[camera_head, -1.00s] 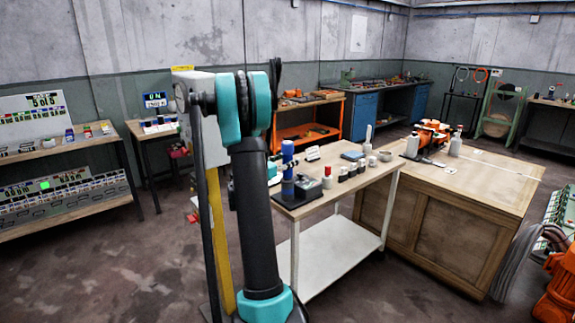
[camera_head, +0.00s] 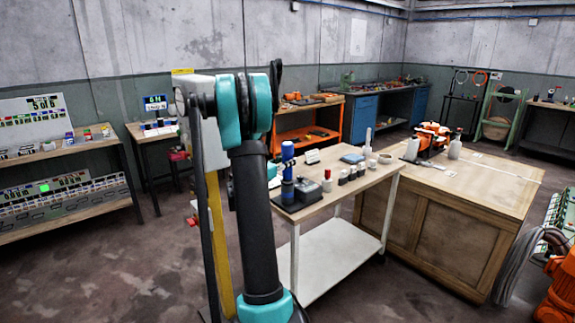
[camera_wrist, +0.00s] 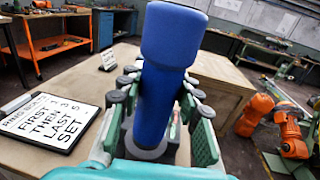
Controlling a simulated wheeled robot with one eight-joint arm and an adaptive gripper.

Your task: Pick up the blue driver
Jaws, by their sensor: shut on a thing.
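The blue driver (camera_wrist: 165,75) is a thick blue cylinder with a wider top end. It stands roughly upright in the middle of the wrist view, between the dark pads of my gripper (camera_wrist: 160,88). The pads press on it from both sides, with teal links behind them. Its lower end meets a grey round part, and I cannot tell whether it is clear of what is below. In the head view the blue driver (camera_head: 288,151) shows just right of my arm, above the table's left end. My arm hides most of the gripper there.
A black block (camera_head: 303,191) stands on the light wood table (camera_head: 322,202). A sign with text (camera_wrist: 45,122) lies left of the gripper. A wooden crate bench (camera_head: 440,215) adjoins on the right.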

